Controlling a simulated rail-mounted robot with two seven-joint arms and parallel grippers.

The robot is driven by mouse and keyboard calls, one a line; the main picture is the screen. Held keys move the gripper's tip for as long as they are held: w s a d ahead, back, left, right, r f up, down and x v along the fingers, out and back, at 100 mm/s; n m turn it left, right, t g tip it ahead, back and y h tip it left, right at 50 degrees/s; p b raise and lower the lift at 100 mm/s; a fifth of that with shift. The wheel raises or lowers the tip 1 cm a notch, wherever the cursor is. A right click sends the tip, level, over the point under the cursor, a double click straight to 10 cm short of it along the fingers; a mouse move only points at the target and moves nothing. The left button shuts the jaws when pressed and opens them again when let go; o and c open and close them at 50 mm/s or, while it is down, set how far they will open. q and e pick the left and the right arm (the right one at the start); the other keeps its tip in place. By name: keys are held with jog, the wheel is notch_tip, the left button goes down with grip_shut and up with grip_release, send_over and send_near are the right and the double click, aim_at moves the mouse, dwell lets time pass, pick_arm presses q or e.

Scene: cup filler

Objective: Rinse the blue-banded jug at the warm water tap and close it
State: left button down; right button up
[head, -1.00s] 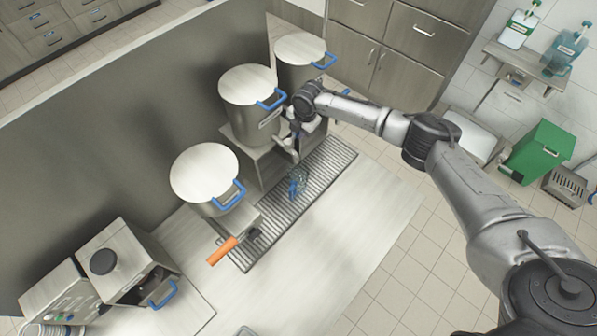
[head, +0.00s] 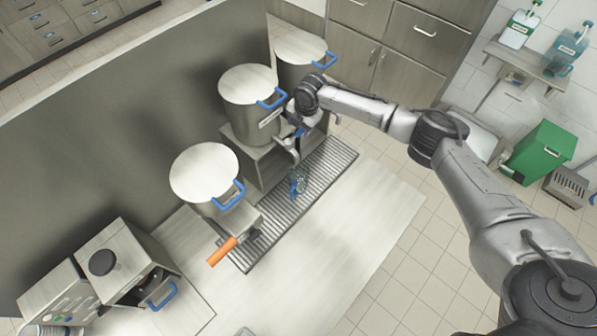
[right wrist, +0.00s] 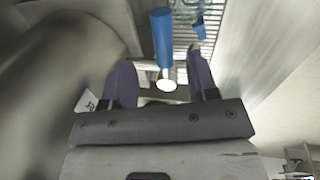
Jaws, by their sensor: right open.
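A clear jug (head: 301,177) with blue on it stands on the ribbed drip tray under the middle urn's spout (head: 288,147). In the right wrist view the jug (right wrist: 201,20) is partly cut off at the top edge. My right gripper (head: 298,127) is at the middle urn's tap, above the jug. In the right wrist view its open fingers (right wrist: 160,65) lie either side of a blue tap lever (right wrist: 162,38). I cannot tell whether they touch it, or whether water runs. The urn's label is unreadable. My left gripper is out of view.
The middle urn (head: 248,88) stands between a near urn (head: 204,172) and a far urn (head: 302,47). An orange handle (head: 222,251) sticks out over the near end of the drip tray (head: 268,222). The counter to the tray's right (head: 345,225) is clear.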

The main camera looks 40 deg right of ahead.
notch_tip(320, 180, up, 11)
jog(key=s+b, duration=0.2)
jog(key=shift+d, duration=0.3)
dwell(0.3)
